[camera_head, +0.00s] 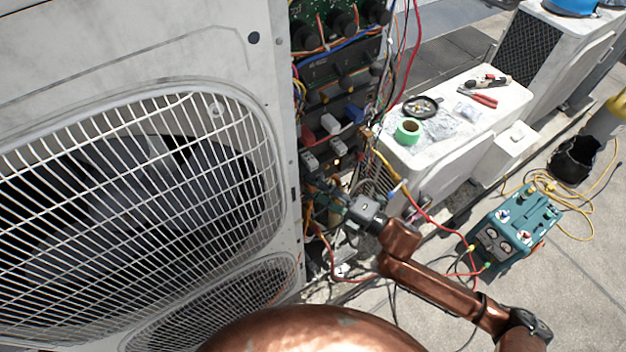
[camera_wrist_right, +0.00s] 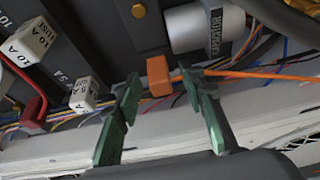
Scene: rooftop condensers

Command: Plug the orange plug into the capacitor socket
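The orange plug (camera_wrist_right: 158,76) shows in the right wrist view as a small block, with an orange cable running off to the right behind a fingertip. My right gripper (camera_wrist_right: 162,84) is open, with its green fingers on either side of the plug and a visible gap on each side. A silver cylinder labelled CAPACITOR (camera_wrist_right: 200,29) sits just above and right of the plug. I cannot make out its socket clearly. In the head view my right gripper (camera_head: 328,190) reaches into the open electrical side of the large condenser, its fingertips small and dark. My left gripper is out of view.
The white condenser (camera_head: 230,60) with fan grilles fills the left. Labelled fuse blocks (camera_wrist_right: 30,42) and bundled wires crowd the panel. A white unit (camera_head: 500,100) holds green tape (camera_head: 408,131) and pliers (camera_head: 485,99). A teal gauge box (camera_head: 515,225) stands on the ground.

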